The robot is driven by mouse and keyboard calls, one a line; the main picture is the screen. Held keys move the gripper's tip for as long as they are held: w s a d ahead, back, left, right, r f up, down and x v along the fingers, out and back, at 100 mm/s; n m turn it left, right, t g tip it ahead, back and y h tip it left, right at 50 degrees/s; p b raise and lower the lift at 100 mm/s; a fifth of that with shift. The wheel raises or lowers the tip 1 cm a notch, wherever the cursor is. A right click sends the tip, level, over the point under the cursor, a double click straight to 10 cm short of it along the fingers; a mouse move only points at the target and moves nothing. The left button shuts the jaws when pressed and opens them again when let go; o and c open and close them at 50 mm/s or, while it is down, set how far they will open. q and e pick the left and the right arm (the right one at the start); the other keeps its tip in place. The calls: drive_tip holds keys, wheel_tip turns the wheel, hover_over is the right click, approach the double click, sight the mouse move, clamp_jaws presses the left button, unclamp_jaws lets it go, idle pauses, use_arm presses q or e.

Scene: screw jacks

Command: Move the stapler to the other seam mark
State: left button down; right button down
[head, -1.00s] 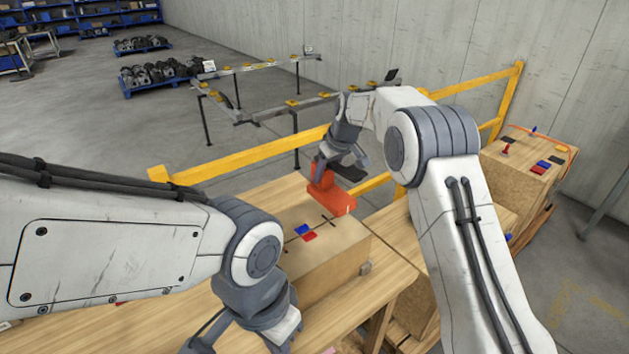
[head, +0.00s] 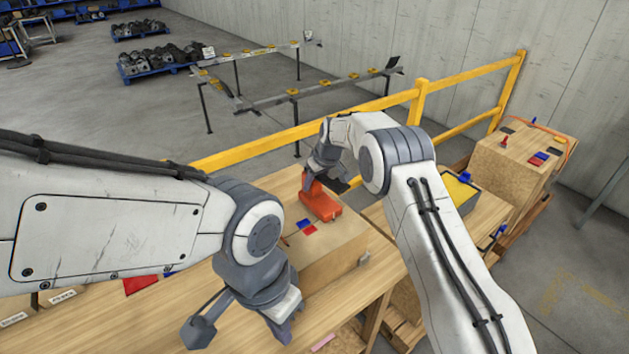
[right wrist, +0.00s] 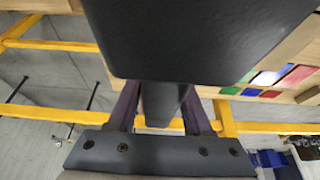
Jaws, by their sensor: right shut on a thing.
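The orange stapler (head: 321,203) is over the top of the cardboard carton (head: 335,252), just behind the blue and red tags. I cannot tell whether it touches the carton. My right gripper (head: 311,178) is shut on its upper part from above. In the right wrist view a dark bar (right wrist: 160,103) sits between the fingers, below a large black block that hides much of the view. A small dark seam mark (head: 285,240) shows left of the tags; the other marking near the stapler is hidden. My left gripper (head: 280,328) hangs over the table's front; its fingers are unclear.
A blue tag (head: 304,224) and a red tag (head: 308,231) lie on the carton. The wooden table (head: 330,308) holds a red item (head: 140,284) at left. A yellow rail (head: 280,138) runs behind. Another carton (head: 505,170) stands at right.

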sight(323, 176)
drive_tip(key=shift+c, duration=1.6)
unclamp_jaws()
drive_tip(key=shift+f, duration=0.1)
drive_tip(key=shift+r, duration=0.25)
drive_tip(key=b+v, duration=0.4)
drive_tip(key=v, duration=0.6)
drive_tip(key=shift+s+d+r, duration=0.1)
drive_tip(key=shift+r, duration=0.1)
drive_tip(key=shift+s+d+r, duration=0.15)
drive_tip(key=shift+s+r, duration=0.1)
drive_tip(key=shift+r, duration=0.35)
